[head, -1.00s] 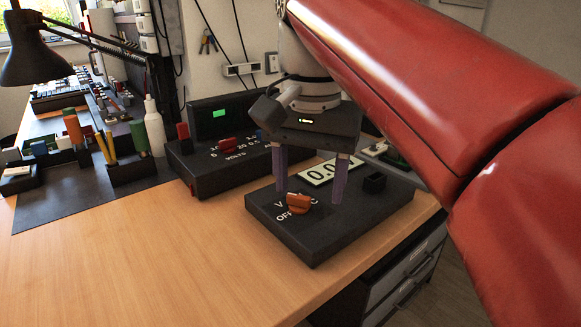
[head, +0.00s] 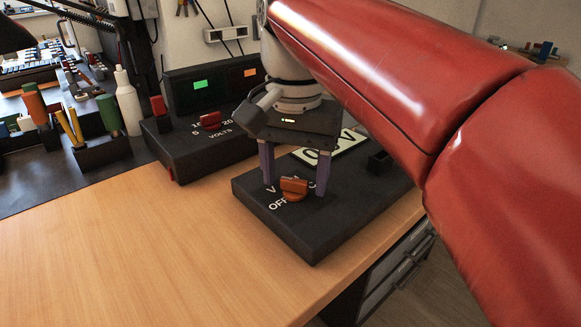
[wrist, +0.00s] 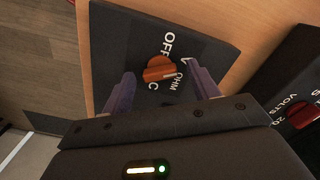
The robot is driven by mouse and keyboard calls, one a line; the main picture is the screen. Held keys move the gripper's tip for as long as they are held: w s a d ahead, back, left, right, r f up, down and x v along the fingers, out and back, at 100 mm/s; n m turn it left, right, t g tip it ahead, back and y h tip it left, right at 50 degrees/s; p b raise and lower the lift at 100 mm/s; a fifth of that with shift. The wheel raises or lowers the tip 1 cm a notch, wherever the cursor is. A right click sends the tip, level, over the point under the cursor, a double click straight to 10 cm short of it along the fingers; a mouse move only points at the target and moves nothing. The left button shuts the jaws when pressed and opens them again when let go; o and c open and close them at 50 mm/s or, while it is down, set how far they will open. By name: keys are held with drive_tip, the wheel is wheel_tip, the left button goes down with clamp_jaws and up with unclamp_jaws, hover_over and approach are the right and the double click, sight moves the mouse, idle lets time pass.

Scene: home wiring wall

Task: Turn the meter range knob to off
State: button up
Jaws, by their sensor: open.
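The meter (head: 330,215) is a flat black box on the wooden bench. Its orange range knob (head: 294,187) sits on the top face near the front, with a white OFF label close by. The wrist view shows the knob (wrist: 159,69) with OFF, V, OHM and C around it. Its bar lies slightly aslant there; I cannot tell which end points. My gripper (head: 295,190) is open, its purple fingers pointing down on either side of the knob with gaps. It also shows in the wrist view (wrist: 161,72). Finger contact with the meter face is unclear.
A black power supply (head: 205,125) with a red knob and lit displays stands left of the meter.

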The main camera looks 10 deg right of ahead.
drive_tip(key=shift+f, duration=0.1)
drive_tip(key=c, duration=1)
drive_tip(key=shift+n+p, duration=0.75)
drive_tip(key=shift+n, duration=0.35)
drive_tip(key=n+p, duration=0.1)
drive_tip(key=n, duration=0.2)
drive_tip(key=shift+n+p, duration=0.3)
drive_tip(key=shift+p, duration=0.05)
drive_tip(key=n+p, duration=0.2)
drive_tip(key=n, duration=0.3)
drive_tip(key=shift+n, duration=0.4)
